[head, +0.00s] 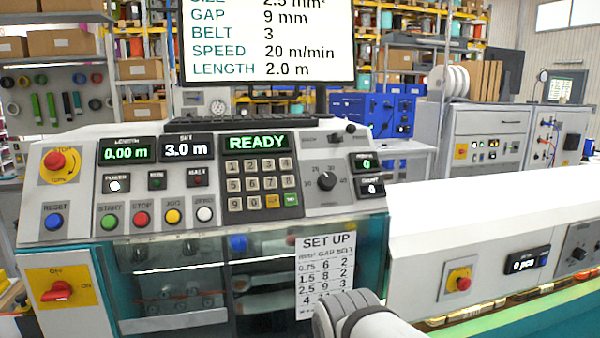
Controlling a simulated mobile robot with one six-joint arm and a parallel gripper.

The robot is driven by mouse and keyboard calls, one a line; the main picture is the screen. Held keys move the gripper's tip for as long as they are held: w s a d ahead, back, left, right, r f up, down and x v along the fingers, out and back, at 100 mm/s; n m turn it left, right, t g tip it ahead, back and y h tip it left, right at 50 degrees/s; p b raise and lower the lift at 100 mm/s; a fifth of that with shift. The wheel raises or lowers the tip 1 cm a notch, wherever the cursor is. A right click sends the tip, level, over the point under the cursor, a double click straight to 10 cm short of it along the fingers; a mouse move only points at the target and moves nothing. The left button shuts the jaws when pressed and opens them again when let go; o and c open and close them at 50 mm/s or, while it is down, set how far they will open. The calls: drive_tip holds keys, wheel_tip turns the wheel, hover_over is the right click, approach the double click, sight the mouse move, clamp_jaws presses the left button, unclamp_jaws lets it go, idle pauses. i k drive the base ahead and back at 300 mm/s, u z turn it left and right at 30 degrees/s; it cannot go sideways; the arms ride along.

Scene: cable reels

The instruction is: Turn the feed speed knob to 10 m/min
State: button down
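The monitor (268,40) above reads speed 20 m/min and length 2.0 m. The panel displays read READY (257,142), length 0.00 m (127,149) and set 3.0 m (190,147). A rounded grey-white part of my arm shows at the bottom centre, below the panel; my gripper is not visible.
A keypad (262,184) sits left of the knob, with coloured buttons and a red emergency stop (57,161) farther left. A set-up card (325,275) hangs below the panel. A white machine cover (480,200) extends right. Space directly before the knob looks clear.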

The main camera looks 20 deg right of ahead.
sight(326, 181)
drive_tip(key=z, duration=2.2)
drive_tip(key=k, duration=0.85)
drive_tip(key=u, duration=0.95)
drive_tip(key=i, duration=1)
drive_tip(key=u, duration=0.05)
